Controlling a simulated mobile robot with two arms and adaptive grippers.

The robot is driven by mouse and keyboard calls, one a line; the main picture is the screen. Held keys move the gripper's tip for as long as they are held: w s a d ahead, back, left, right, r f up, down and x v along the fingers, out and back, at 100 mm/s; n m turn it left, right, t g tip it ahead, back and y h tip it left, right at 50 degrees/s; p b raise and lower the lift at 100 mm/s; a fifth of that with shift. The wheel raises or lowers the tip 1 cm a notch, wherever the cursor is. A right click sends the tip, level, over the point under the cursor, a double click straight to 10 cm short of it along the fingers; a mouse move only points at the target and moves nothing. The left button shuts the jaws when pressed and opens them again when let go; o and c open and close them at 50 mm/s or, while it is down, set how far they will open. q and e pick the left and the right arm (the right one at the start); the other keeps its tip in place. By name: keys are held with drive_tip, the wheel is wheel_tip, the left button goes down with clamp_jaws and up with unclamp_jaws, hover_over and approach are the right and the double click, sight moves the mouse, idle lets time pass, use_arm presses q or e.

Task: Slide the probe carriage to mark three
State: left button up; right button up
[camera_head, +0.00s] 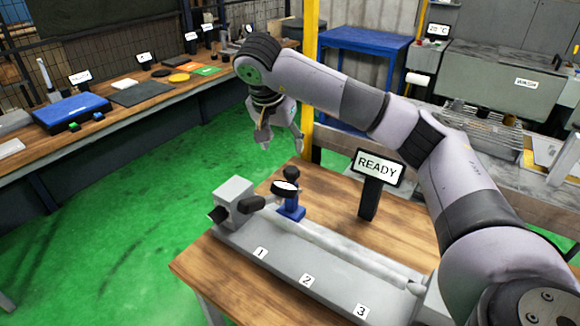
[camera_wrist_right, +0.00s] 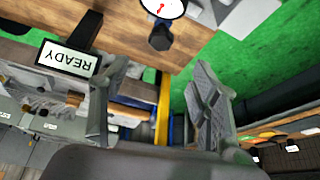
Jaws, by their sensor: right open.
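The probe carriage (camera_head: 292,211) is a small blue block with a black knob (camera_head: 291,174) and a round white dial (camera_head: 285,187). It stands on the grey grinder bed near its left end, beside the headstock (camera_head: 233,201) and close to mark 1 (camera_head: 261,253). Mark 2 (camera_head: 307,280) and mark 3 (camera_head: 361,311) lie further right along the bed's front. My right gripper (camera_head: 281,146) is open and empty, above and behind the carriage. In the right wrist view the dial (camera_wrist_right: 165,6) and knob (camera_wrist_right: 160,38) show at the top, beyond the open fingers (camera_wrist_right: 158,70). My left gripper is out of view.
A black stand with a READY sign (camera_head: 377,167) rises behind the bed. A long rod (camera_head: 350,250) runs along the bed. My right arm crosses above the table's right side. A yellow post (camera_head: 310,70) stands behind the gripper.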

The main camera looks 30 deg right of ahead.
approach(291, 170)
drive_tip(key=p+x, duration=0.2)
drive_tip(key=x, duration=0.3)
drive_tip(key=shift+w+d+f, duration=0.1)
drive_tip(key=shift+d+f, duration=0.15)
drive_tip(key=shift+f, duration=0.05)
drive_tip(key=shift+p+x, duration=0.35)
drive_tip(key=shift+x, duration=0.75)
drive_tip(key=shift+w+d+f, duration=0.15)
drive_tip(key=shift+f, duration=0.4)
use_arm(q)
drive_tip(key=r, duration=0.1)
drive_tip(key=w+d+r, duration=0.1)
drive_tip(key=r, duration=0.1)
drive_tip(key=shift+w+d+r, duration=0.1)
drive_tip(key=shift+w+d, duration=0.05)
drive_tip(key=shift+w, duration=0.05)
use_arm(e)
drive_tip(key=shift+c, duration=0.5)
